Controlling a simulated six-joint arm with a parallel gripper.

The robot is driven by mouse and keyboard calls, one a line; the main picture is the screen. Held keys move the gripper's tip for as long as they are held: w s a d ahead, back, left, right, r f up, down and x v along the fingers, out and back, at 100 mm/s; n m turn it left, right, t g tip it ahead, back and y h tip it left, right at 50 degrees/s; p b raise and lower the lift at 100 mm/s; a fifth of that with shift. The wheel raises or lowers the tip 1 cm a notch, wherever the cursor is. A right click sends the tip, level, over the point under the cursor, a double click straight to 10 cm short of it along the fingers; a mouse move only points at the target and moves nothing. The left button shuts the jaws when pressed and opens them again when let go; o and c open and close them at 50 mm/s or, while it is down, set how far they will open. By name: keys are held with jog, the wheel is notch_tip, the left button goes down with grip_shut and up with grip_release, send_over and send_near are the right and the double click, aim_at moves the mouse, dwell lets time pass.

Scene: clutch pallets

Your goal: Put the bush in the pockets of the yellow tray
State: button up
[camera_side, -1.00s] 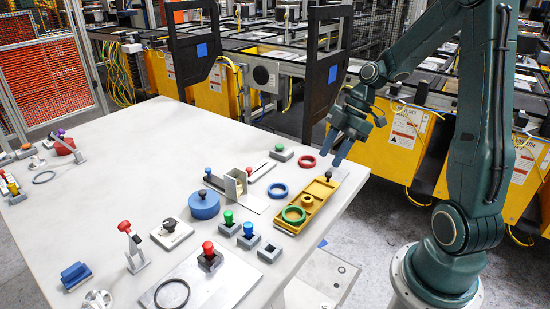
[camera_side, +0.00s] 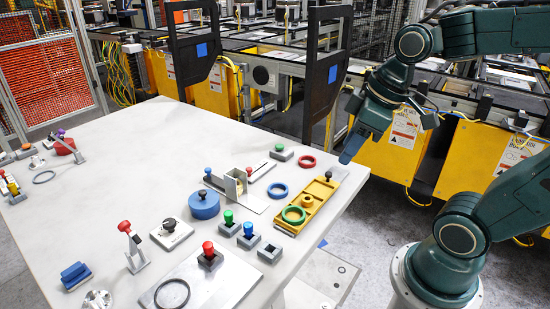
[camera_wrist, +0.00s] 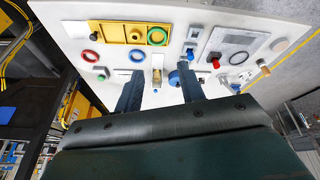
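The yellow tray (camera_side: 319,191) lies near the table's right edge. It carries a green ring (camera_side: 293,215) at its near end, a round yellow boss or bush (camera_side: 307,200) in the middle and a black knob (camera_side: 328,175) at the far end. I cannot tell whether the yellow round part is loose. The tray (camera_wrist: 120,38) is at the top of the wrist view, with the green ring (camera_wrist: 157,36) at its right. My gripper (camera_side: 347,158) is above the table's far right edge, beyond the tray. Its two fingers are apart and empty in the wrist view (camera_wrist: 161,70).
A red ring (camera_side: 307,161) and a blue ring (camera_side: 278,190) lie beside the tray. A grey upright bracket (camera_side: 236,183), a blue knobbed cylinder (camera_side: 204,205) and several knobbed blocks stand to the left.

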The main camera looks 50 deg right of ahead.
jog(key=shift+s+a+r+m+t, duration=0.25)
jog(key=shift+s+m, duration=0.35)
jog(key=shift+s, duration=0.15)
jog(key=shift+s+a+r+m+t, duration=0.25)
jog(key=shift+s+m, duration=0.35)
jog(key=shift+s, duration=0.15)
jog(key=shift+s+a+r+m+t, duration=0.15)
jog(key=shift+s+r+m+t, duration=0.1)
jog(key=shift+s+m, duration=0.45)
